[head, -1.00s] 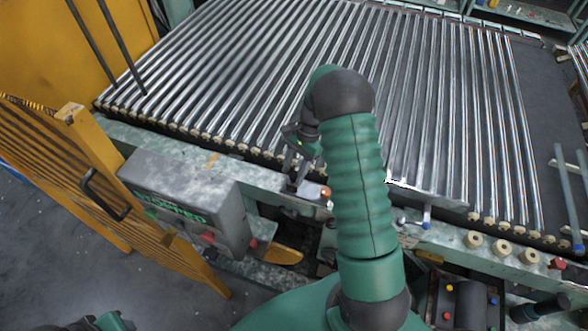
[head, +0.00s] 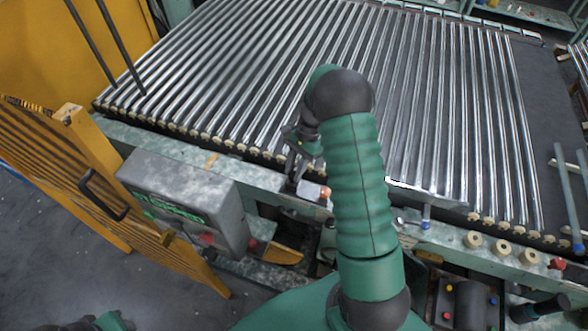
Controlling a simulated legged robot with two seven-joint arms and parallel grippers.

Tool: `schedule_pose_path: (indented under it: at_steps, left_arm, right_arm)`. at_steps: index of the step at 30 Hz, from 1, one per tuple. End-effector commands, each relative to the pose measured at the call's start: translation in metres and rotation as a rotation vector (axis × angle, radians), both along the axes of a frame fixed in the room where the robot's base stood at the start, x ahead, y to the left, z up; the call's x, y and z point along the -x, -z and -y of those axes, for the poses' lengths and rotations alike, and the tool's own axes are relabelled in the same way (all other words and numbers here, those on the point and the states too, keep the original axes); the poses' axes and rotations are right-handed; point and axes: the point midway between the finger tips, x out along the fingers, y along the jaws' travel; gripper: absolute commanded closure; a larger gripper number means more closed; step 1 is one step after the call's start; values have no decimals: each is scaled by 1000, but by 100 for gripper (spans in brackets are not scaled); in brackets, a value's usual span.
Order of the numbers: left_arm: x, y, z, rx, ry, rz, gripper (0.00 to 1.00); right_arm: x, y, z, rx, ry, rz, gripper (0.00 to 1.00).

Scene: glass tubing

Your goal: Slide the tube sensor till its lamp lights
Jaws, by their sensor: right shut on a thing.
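The tube sensor (head: 310,190) is a small grey block with an orange lamp (head: 326,193) at its right end. It sits at the rail (head: 265,178) along the front edge of the tube bed. I cannot tell for sure whether the lamp is lit. My right gripper (head: 296,178) is shut on the sensor from above. My right forearm hides the rail just right of the lamp. Glass tubes (head: 250,85) lie side by side on rollers behind the rail. My left gripper is out of view; only a bit of my left arm shows at the lower left.
A grey control box (head: 185,198) with green lettering hangs on the front, left of the sensor. A yellow slatted gate (head: 100,185) stands open at the left.

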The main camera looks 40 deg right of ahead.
Motion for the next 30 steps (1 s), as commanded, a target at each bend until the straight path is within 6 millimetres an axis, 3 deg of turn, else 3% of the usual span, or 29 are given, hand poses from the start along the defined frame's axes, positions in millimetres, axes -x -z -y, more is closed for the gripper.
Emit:
schedule_pose_path:
  at_steps: [26, 27, 30]
  left_arm:
    - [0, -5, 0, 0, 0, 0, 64]
    - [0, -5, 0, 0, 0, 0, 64]
    - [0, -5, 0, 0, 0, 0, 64]
  right_arm:
    - [-4, -2, 3, 9, 4, 8, 100]
    - [-4, -2, 3, 9, 4, 7, 70]
    - [-4, -2, 2, 7, 2, 6, 57]
